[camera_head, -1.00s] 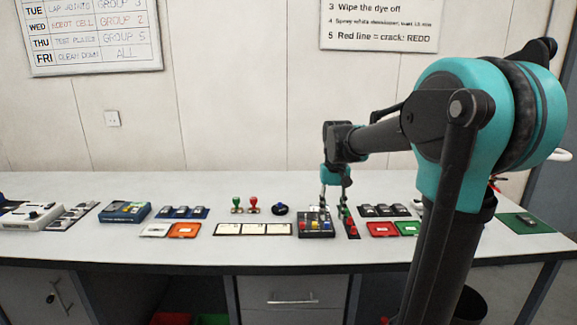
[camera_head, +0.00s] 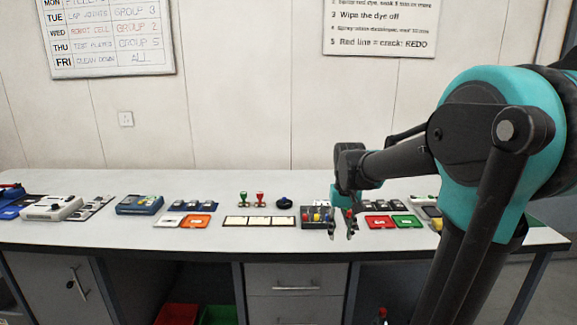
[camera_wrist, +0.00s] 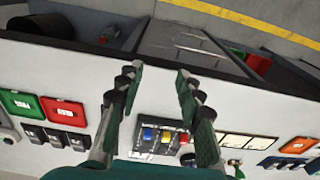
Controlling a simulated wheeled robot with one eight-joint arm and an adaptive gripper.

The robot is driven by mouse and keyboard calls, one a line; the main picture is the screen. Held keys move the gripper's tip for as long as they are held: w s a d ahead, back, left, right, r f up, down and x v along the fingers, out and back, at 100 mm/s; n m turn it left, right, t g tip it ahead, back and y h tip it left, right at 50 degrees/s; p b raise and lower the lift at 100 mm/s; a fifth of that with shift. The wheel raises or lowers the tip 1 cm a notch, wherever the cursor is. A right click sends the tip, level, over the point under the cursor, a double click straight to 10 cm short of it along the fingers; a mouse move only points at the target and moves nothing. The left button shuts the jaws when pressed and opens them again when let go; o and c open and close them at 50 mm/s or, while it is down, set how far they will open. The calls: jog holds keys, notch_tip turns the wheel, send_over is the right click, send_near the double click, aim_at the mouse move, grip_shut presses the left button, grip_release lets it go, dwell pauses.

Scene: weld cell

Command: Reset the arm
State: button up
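My gripper (camera_head: 341,226) hangs above the front part of the bench, in front of a dark box with coloured knobs (camera_head: 314,216). In the wrist view my gripper (camera_wrist: 158,78) has its two fingers spread wide apart with nothing between them. The box with blue, yellow and red knobs shows below the fingers in that view (camera_wrist: 160,138). My arm reaches in from the right in the head view and hides part of the bench there.
The white bench (camera_head: 110,233) carries a row of items. A green and a red stamp (camera_head: 260,199), a strip of blank cards (camera_head: 260,222), red (camera_head: 380,221) and green (camera_head: 407,220) trays, and a blue device (camera_head: 139,205) stand on it. The bench front is mostly clear.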

jog(key=s+d+f+t, duration=0.3)
jog(key=s+f, duration=1)
jog(key=s, duration=0.3)
jog(key=shift+f, duration=0.35)
jog(key=shift+w, duration=0.1)
